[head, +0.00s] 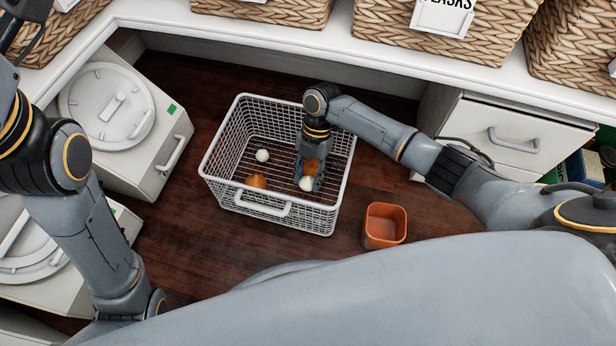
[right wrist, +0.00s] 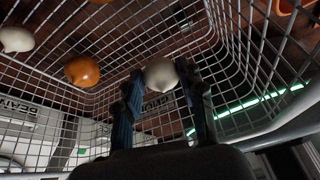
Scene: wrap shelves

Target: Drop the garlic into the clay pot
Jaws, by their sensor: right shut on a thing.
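A white garlic bulb (head: 306,184) is between the fingers of my right gripper (head: 308,178), low inside the white wire basket (head: 284,222). In the right wrist view the garlic (right wrist: 160,74) shows at the tips of the shut fingers (right wrist: 162,90). The clay pot (head: 385,226), a square orange-brown container, stands on the floor to the right of the basket, apart from it, and looks empty. My left arm comes in at the left; its gripper is out of view.
Another white bulb (head: 262,155) and an onion (head: 256,181) lie in the basket's left half; a second onion (head: 312,165) is by my right gripper. The basket's wire walls surround the gripper.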

